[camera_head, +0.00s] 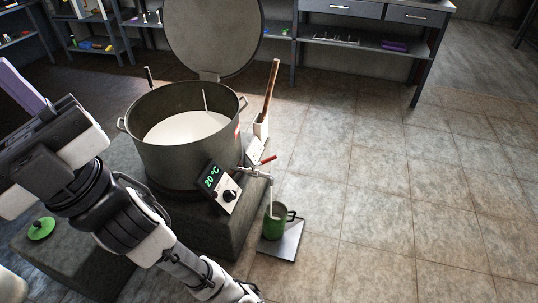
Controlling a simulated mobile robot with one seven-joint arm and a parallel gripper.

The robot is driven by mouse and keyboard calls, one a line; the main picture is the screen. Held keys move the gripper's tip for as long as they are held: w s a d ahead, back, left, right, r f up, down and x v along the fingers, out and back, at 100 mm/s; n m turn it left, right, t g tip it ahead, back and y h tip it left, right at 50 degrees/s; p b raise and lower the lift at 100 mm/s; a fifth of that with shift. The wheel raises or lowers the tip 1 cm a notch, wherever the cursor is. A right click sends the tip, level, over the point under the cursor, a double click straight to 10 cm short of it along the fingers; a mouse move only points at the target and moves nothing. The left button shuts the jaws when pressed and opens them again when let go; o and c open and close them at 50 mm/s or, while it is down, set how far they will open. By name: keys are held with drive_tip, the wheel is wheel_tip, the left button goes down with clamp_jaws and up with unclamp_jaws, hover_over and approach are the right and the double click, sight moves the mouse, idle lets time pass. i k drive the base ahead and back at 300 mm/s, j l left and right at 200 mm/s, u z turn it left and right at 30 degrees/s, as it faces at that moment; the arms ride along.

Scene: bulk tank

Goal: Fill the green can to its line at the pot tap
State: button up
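The green can (275,226) stands upright on a flat grey plate (284,243) on the floor, its dark handle to the right. Its fill line and inner level are too small to make out. The pot (190,151) holds white liquid (187,128). The pot tap (252,172), with a red-ended lever (266,160), sits above the can. My arm crosses the lower left, away from the tap and can. My gripper's fingertips cannot be made out.
The pot stands on a dark block (226,232) with a control box (222,187) reading 20 °C. A wooden-handled tool (270,92) stands in a white holder (261,127). A green lid (41,228) lies at lower left. Shelving (365,44) lines the back; the right floor is clear.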

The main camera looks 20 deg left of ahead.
sight(263, 161)
drive_tip(key=i+l+u, duration=0.2)
drive_tip(key=i+l, duration=0.35)
drive_tip(key=i, duration=0.15)
drive_tip(key=i+l+u, duration=0.25)
drive_tip(key=i+l, duration=0.35)
drive_tip(key=i+l+u, duration=0.2)
drive_tip(key=i+l, duration=0.4)
drive_tip(key=l, duration=0.15)
